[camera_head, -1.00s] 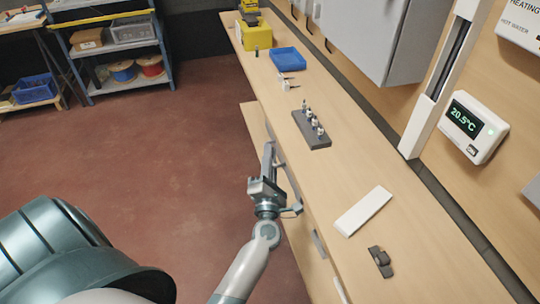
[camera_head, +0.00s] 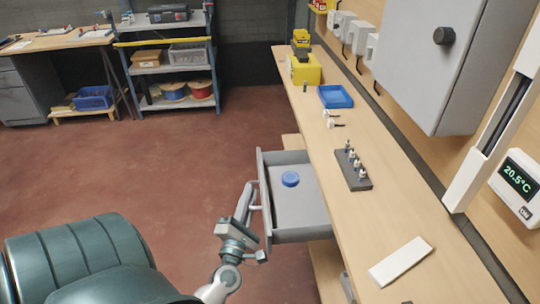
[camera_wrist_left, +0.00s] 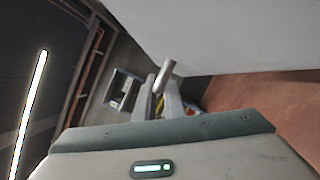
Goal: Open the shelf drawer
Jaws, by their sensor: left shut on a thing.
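The grey shelf drawer (camera_head: 300,210) stands pulled out from under the wooden worktop in the head view. A round blue item (camera_head: 290,179) lies inside it. The drawer's bar handle (camera_head: 255,194) is on its front, on the left side. My left gripper (camera_head: 247,193) is shut on this handle, with my arm coming up from below. In the left wrist view the metal handle bar (camera_wrist_left: 166,71) shows between the fingers of my left gripper (camera_wrist_left: 162,101), beside a large pale grey surface. My right gripper is in neither view.
The worktop (camera_head: 375,215) carries a dark block with several small fittings (camera_head: 352,166), a blue tray (camera_head: 335,96), a yellow box (camera_head: 303,69) and a white plate (camera_head: 400,262). The red floor left of the drawer is clear. A shelf rack (camera_head: 170,62) stands at the back.

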